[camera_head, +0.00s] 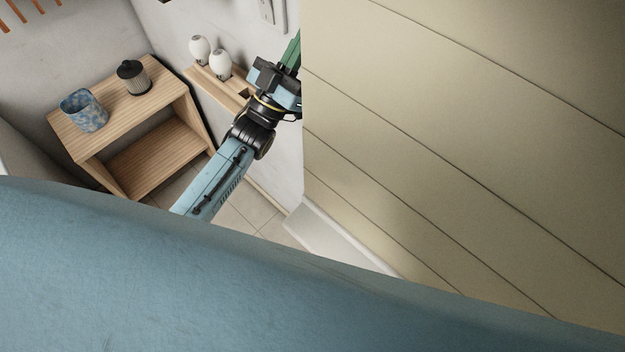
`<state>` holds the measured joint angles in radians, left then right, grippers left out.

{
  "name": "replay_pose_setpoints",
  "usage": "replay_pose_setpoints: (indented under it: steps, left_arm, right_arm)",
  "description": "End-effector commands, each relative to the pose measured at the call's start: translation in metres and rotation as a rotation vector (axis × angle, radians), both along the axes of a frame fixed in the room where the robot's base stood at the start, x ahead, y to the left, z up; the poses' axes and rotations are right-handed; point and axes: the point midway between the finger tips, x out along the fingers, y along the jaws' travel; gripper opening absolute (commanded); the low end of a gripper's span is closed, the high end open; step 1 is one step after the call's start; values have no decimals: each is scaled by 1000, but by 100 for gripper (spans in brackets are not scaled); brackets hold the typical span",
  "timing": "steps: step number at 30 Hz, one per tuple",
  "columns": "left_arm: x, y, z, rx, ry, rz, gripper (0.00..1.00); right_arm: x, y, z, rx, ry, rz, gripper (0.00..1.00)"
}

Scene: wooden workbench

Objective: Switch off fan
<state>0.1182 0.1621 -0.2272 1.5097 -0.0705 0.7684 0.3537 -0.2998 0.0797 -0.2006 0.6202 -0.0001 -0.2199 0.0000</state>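No fan shows in this view. A white plate (272,12), perhaps a switch plate, is on the wall at the top, cut by the frame edge. My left gripper (292,52), at the end of a blue arm rising from lower left, is close to the panelled wall's edge, below and right of the plate. Its far end is green and partly cut off by that edge. I cannot tell whether its fingers are open or shut, or whether it touches anything. My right gripper is not in view.
A beige panelled surface (470,130) fills the right side. A wooden shelf unit (155,155) at left bears a blue patterned cup (83,110) and a dark ribbed jar (133,77). Two white rounded objects (200,50) stand on a narrow wooden ledge (215,88) behind the arm.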

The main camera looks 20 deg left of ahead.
Motion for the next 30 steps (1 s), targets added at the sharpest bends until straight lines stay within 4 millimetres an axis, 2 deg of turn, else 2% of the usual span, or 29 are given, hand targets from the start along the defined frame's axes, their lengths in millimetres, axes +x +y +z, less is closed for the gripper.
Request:
replay_pose_setpoints:
  steps: [4,15,30]
  left_arm:
    - [2,-6,1,3,5,-12,0]
    - [1,-4,1,2,5,-7,0]
    - [1,-4,1,3,4,-6,0]
  right_arm:
    - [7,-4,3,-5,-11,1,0]
    - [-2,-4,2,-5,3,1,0]
    - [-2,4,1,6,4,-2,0]
